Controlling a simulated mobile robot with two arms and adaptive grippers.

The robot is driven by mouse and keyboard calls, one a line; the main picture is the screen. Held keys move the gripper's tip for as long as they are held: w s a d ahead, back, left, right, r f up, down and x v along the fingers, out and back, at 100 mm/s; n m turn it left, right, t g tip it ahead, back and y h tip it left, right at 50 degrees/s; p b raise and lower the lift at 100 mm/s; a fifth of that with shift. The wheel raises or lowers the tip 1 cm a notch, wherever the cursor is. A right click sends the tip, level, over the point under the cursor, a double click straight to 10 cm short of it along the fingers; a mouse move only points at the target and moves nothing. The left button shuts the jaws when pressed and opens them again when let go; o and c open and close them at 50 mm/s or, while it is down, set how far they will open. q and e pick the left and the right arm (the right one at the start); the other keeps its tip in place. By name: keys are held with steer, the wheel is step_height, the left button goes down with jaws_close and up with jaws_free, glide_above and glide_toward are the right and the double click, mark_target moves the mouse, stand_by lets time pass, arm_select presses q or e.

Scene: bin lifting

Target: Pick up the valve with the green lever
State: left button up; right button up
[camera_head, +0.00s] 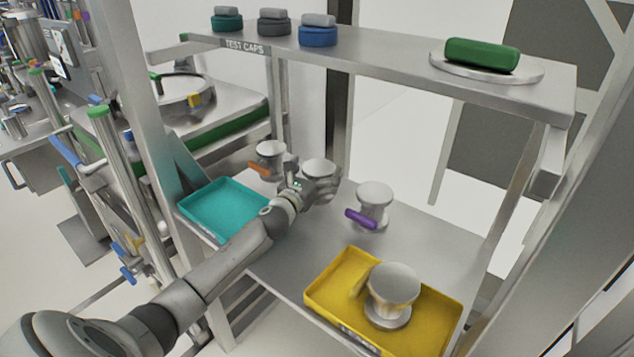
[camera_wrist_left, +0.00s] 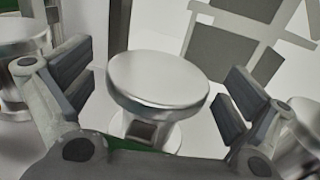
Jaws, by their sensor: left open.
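A silver valve (camera_head: 317,168) stands on the middle shelf, partly hidden behind my left gripper (camera_head: 318,186) in the head view. In the left wrist view this valve (camera_wrist_left: 158,80) is upright between the two spread fingers of my left gripper (camera_wrist_left: 156,85), with a visible gap on each side. A strip of the green lever (camera_wrist_left: 128,144) shows low beside its neck; most of the lever is hidden by the gripper's body. My left gripper is open and empty. My right gripper is not in view.
A valve with an orange lever (camera_head: 270,155) stands to the left, one with a purple lever (camera_head: 374,200) to the right. A yellow tray (camera_head: 438,325) holds another valve (camera_head: 394,285). A teal tray (camera_head: 222,207) is empty. The upper shelf (camera_head: 400,56) carries test caps.

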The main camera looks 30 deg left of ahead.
arm_select(q)
steer(key=shift+w, duration=0.45)
steer(key=shift+c, duration=0.3)
steer(key=c, duration=1.4)
steer(key=shift+a+r, duration=0.1)
steer(key=shift+r, duration=0.1)
steer(key=shift+c, duration=1.2)
